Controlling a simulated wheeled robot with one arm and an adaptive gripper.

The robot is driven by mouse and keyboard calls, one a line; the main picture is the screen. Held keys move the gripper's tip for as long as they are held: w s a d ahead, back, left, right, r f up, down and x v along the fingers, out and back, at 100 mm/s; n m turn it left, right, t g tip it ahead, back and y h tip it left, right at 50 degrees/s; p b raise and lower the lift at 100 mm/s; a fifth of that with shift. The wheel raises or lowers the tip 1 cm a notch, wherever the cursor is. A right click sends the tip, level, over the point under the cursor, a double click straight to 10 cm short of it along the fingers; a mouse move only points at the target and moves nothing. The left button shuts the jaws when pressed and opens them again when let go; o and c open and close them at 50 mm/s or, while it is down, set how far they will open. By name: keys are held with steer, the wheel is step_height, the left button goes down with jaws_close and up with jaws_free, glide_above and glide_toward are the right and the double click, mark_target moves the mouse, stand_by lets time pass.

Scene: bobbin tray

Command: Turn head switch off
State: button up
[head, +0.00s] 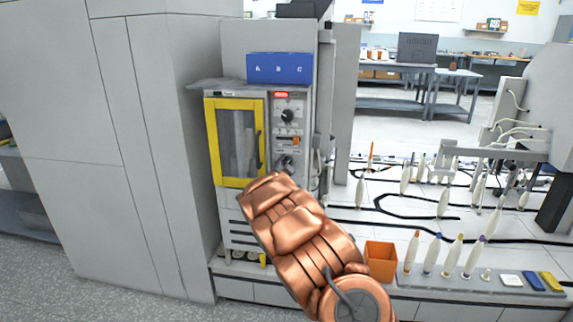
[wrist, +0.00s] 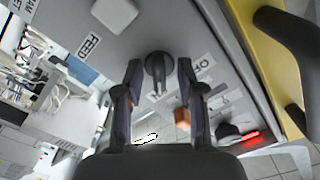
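My gripper (wrist: 159,76) is open, with one finger on each side of this switch. A gap shows beside the switch; contact is not clear. In the head view the panel (head: 289,130) is right of the machine's yellow-framed door, and the lower dark knob (head: 286,162) is just above the end of my copper arm. My arm hides the gripper there.
The yellow door frame (head: 235,184) and its dark handle (wrist: 287,42) stand close beside the panel. An orange button (wrist: 182,117) and another dark knob (wrist: 228,130) by a red light are near my right finger. An orange bin (head: 381,260) stands at lower right.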

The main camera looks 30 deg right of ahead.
steer(key=shift+w+d+f, duration=0.1)
steer(key=shift+w+d, duration=0.05)
steer(key=shift+d, duration=0.05)
jaws_close()
stand_by(0.3)
